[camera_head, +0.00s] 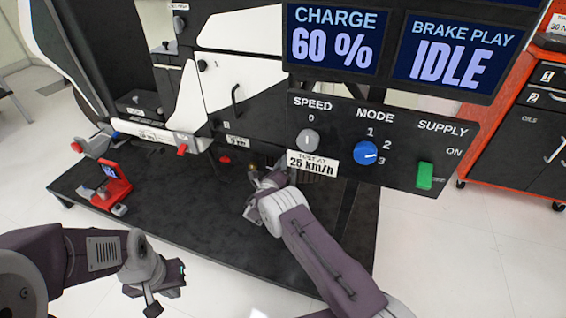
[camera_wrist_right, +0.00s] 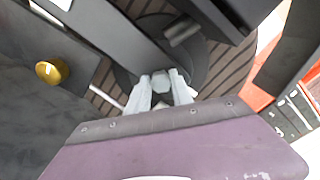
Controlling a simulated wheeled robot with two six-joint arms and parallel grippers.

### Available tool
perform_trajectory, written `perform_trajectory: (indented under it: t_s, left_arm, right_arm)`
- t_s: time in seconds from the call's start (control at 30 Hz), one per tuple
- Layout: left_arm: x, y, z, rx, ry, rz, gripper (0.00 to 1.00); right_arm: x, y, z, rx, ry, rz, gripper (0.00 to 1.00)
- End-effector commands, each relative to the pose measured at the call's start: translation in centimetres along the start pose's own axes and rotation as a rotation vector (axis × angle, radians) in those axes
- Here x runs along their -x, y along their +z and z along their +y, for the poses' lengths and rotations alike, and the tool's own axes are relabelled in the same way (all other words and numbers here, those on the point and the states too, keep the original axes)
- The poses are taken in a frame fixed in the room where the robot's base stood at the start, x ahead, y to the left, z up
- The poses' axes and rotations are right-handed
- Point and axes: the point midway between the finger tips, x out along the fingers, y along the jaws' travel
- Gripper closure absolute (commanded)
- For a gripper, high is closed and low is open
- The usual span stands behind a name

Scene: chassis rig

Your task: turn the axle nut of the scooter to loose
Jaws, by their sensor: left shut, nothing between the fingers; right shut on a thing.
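The scooter (camera_head: 245,85), white and dark grey, stands on a black platform (camera_head: 215,225) in the head view. My right gripper (camera_head: 258,188) reaches in low at its rear, beneath the control panel. In the right wrist view its two pale fingers (camera_wrist_right: 160,92) are shut on a small grey piece, which looks like the axle nut (camera_wrist_right: 161,78), in front of a dark round wheel hub. The fingers and wrist hide part of it, so its turn cannot be told. My left gripper (camera_head: 160,278) is shut and empty at the lower left, away from the scooter.
A panel (camera_head: 400,125) with speed and mode knobs and a green supply switch hangs above my right arm. A brass knob (camera_wrist_right: 52,71) is left of my right fingers. A red device (camera_head: 112,188) stands on the platform. An orange cabinet (camera_head: 515,100) is at right.

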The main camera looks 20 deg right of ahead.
Motion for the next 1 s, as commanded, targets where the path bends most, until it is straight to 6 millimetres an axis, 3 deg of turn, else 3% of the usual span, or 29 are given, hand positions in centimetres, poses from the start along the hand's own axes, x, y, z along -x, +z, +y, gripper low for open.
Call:
perform_trajectory:
  t_s: [0.5,1.0]
  left_arm:
    - [0.03,0.00,0.00,0.000,0.000,0.000,1.00]
    - [0.01,0.00,0.00,0.000,0.000,0.000,1.00]
  right_arm:
    - [0.13,-0.33,0.49,0.463,0.005,0.003,1.00]
    - [0.14,-0.44,0.60,0.697,0.006,0.003,1.00]
